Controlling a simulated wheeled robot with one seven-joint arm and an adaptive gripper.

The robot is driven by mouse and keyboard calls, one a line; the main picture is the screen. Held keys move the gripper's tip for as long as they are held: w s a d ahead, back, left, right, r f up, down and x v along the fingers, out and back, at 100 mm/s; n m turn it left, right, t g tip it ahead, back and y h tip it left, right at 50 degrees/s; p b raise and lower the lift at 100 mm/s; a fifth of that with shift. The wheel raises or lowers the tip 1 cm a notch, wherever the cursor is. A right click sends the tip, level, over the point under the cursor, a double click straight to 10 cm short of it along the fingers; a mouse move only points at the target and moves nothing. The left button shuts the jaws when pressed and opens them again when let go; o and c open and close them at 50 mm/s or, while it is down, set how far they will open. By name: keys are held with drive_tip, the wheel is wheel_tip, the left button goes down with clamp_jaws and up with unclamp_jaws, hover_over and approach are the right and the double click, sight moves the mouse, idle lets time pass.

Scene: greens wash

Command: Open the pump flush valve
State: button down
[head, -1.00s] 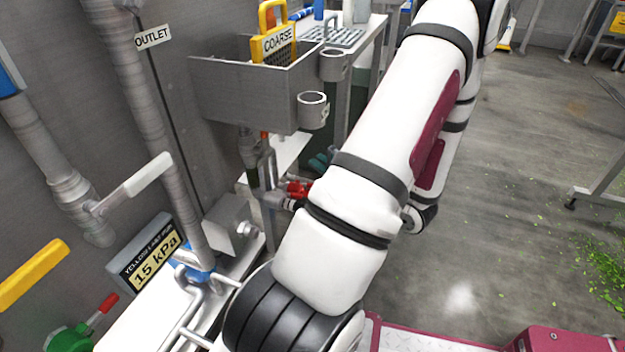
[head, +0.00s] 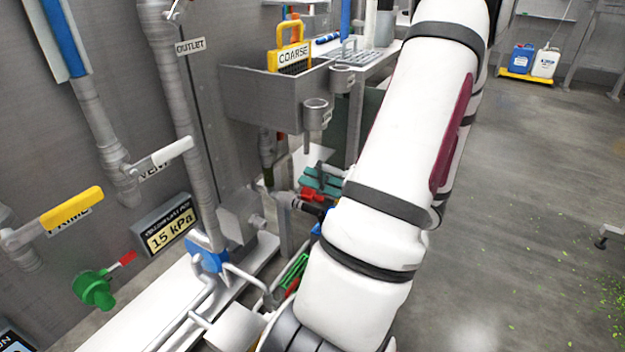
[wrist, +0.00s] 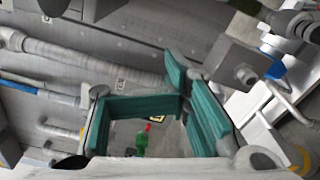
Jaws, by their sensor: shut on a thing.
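A small valve with a red handle (head: 312,195) sits on a grey pipe with a black end, beside my forearm in the head view. No label on it can be read. The teal fingers of my gripper (head: 322,180) are right at the red handle, partly hidden behind my arm. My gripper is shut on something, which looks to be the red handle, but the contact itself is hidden.
A grey sink (head: 262,98) with a yellow COARSE strainer (head: 291,52) stands behind. On the left wall are a yellow PRIME lever (head: 72,210), a white VENT lever (head: 172,152) and a green valve (head: 93,290).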

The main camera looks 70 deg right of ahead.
drive_tip(key=c, duration=2.3)
unclamp_jaws()
drive_tip(key=shift+w+a+r+n+y, duration=0.15)
drive_tip(key=shift+w+a+n+y, duration=0.15)
drive_tip(key=shift+w+a+n, duration=0.15)
drive_tip(key=shift+n, duration=0.25)
clamp_jaws()
drive_tip(key=n+y+p, duration=0.3)
drive_tip(key=n+p, duration=0.3)
drive_tip(key=n, duration=1.2)
approach(280, 134)
drive_tip(key=s+a, duration=0.2)
drive_tip(key=a, duration=0.1)
drive_tip(key=d+n+p, duration=0.3)
drive_tip(key=d+n, duration=0.6)
drive_tip(key=n, duration=0.3)
drive_tip(key=w+a+b, duration=0.1)
drive_tip(key=w+b, duration=0.1)
drive_tip(key=w, duration=0.7)
drive_tip(key=shift+w+a+r+t, duration=0.2)
drive_tip(key=shift+a+r+t, duration=0.15)
drive_tip(key=shift+a+t, duration=0.05)
